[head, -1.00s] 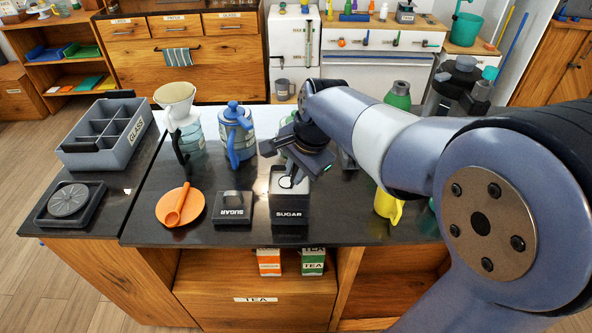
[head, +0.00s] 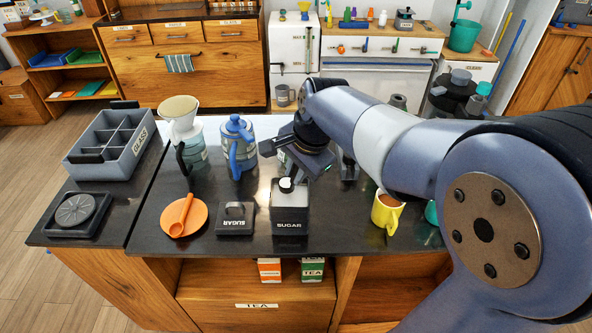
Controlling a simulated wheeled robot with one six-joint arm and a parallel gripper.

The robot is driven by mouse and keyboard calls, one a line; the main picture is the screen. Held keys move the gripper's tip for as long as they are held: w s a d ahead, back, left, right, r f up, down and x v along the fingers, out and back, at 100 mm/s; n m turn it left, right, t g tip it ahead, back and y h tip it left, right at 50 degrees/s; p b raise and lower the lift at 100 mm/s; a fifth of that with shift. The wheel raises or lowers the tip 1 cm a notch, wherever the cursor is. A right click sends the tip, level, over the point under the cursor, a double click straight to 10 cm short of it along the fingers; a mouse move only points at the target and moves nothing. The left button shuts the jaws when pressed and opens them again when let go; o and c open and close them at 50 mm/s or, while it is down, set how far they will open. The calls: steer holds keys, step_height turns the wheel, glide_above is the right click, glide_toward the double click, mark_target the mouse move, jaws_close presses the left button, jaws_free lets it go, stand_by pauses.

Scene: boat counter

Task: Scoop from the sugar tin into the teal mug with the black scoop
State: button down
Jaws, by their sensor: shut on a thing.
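The sugar tin (head: 290,220), a dark box labelled SUGAR, stands open near the counter's front edge. My gripper (head: 293,168) is directly above it and shut on the black scoop, whose dark handle is mostly hidden by the gripper. The scoop's end (head: 287,186) shows as a pale round patch at the tin's mouth; whether it is inside or just above the rim is hard to tell. The teal mug (head: 432,212) is at the right, mostly hidden behind my arm.
A SUGAR lid (head: 235,219) lies left of the tin. Further left is an orange plate (head: 199,222) with an orange spoon (head: 181,214). A yellow mug (head: 386,213) stands between tin and teal mug. A blue kettle (head: 238,150) and dripper (head: 180,115) stand behind.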

steer(key=shift+r+p, duration=2.25)
steer(key=shift+r, duration=0.3)
steer(key=shift+f, duration=0.1)
